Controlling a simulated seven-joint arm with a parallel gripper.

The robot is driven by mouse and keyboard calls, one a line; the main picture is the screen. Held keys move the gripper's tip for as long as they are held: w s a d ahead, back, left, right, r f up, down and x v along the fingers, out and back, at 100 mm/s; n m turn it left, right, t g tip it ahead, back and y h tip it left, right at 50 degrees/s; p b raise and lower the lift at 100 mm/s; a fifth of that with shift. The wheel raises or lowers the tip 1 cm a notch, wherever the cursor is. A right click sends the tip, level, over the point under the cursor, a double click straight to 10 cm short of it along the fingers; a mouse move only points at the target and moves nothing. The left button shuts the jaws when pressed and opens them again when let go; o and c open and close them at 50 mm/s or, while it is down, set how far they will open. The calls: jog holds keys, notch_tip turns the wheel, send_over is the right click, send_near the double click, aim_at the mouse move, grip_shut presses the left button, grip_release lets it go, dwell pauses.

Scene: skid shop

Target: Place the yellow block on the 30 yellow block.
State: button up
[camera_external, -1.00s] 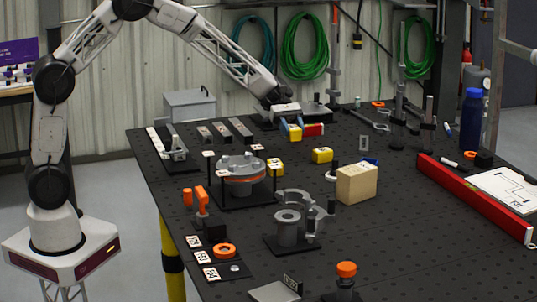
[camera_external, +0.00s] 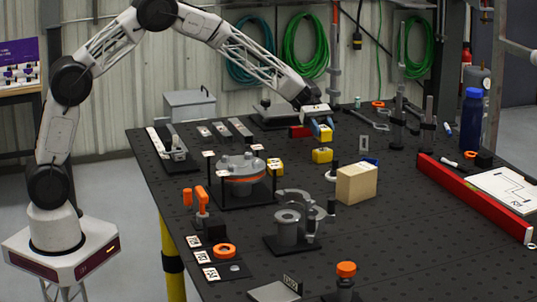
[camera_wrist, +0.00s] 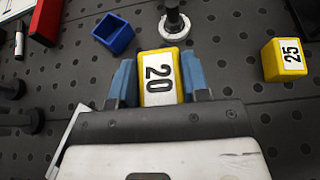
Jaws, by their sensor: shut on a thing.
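My gripper (camera_wrist: 160,85) is shut on a yellow block (camera_wrist: 157,72) marked 20, with a blue finger on each side of it. In the external view my gripper (camera_external: 322,131) and this block (camera_external: 326,134) are towards the back of the table. A second yellow block (camera_wrist: 284,60), marked 25, is on the table to the right in the wrist view. No label reading 30 is legible.
A blue open box (camera_wrist: 113,34) and an upright pin on a white round base (camera_wrist: 174,28) stand near my gripper. A tan block (camera_external: 357,184) and a round flanged fixture (camera_external: 240,172) stand nearer the front. A long red rail (camera_external: 473,197) lies at right.

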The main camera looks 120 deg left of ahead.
aim_at(323, 138)
jog(key=shift+f, duration=0.1)
jog(key=shift+f, duration=1.65)
jog(key=shift+f, duration=0.1)
jog(key=o, duration=1)
jog(key=shift+s+a, duration=0.1)
jog(key=v, duration=1.2)
